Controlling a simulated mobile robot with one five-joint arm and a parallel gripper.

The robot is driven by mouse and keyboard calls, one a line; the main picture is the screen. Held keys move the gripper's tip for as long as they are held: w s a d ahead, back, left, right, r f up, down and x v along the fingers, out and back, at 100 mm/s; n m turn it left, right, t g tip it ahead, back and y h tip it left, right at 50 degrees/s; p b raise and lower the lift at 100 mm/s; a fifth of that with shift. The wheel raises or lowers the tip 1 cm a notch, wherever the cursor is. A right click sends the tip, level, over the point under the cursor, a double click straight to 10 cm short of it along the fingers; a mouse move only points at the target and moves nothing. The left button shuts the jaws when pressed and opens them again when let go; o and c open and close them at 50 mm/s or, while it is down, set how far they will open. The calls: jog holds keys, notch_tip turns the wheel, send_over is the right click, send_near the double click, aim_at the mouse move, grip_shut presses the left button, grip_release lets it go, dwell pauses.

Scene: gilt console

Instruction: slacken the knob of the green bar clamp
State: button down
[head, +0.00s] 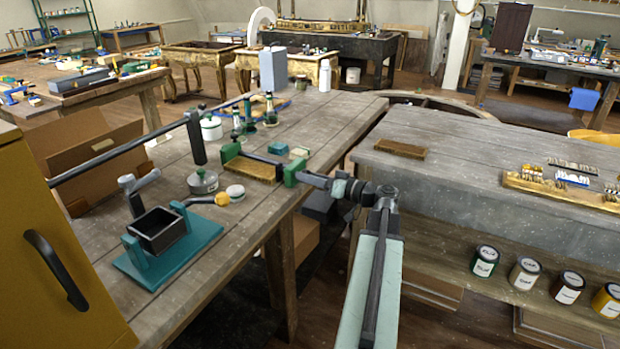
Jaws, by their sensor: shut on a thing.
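The green bar clamp (290,172) lies on the near wooden workbench, with one green jaw at each end and a dark bar between them. A gold-brown block (254,169) sits between its jaws. My gripper (316,181) reaches in from the right and is shut at the right end of the clamp, where the knob is. The knob itself is mostly hidden by my gripper, so I cannot tell how far it is turned.
A teal-based black box (158,230), a weighted dark post (203,181) and a yellow-ended tool (222,198) stand left of the clamp. Green bottles (270,110) are behind it. A grey bench (480,150) with a brown block (400,149) is at the right, across a gap.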

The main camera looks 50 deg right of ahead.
jog(key=shift+w+a+n, duration=0.1)
jog(key=shift+n, duration=0.5)
jog(key=c, duration=0.9)
grip_release()
jog(key=shift+w, duration=0.1)
jog(key=v, duration=0.8)
jog(key=shift+a+f, duration=0.1)
